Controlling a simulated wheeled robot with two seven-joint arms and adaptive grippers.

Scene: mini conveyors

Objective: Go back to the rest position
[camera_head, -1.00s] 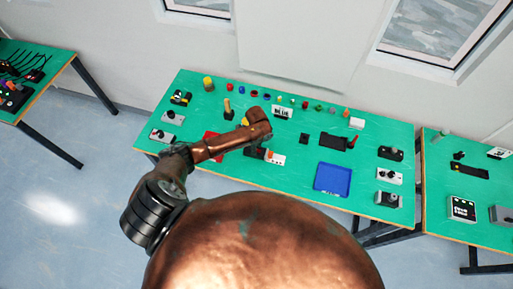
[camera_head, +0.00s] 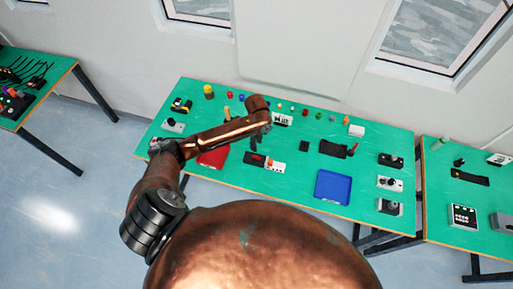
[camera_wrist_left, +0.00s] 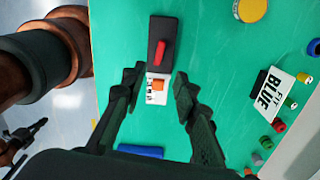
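My left arm comes in from the left in the head view and reaches over the green table (camera_head: 300,182). Its fingers are hidden there. In the left wrist view my left gripper (camera_wrist_left: 157,76) is open and empty, high above the table. Below and between its fingers is a black mini conveyor (camera_wrist_left: 154,28) with a red part, beside a white block with an orange part (camera_wrist_left: 158,87). A dark jointed piece on a copper link at the lower left of that view may be my right gripper (camera_wrist_left: 22,137); its finger state is unclear.
A blue tray (camera_head: 333,187), a red tray (camera_head: 213,157) and a "FIT BLUE" sign (camera_wrist_left: 278,95) stand on the table. Several small coloured parts line its back. Grey button boxes (camera_head: 389,184) are at the right. Other tables stand left and right.

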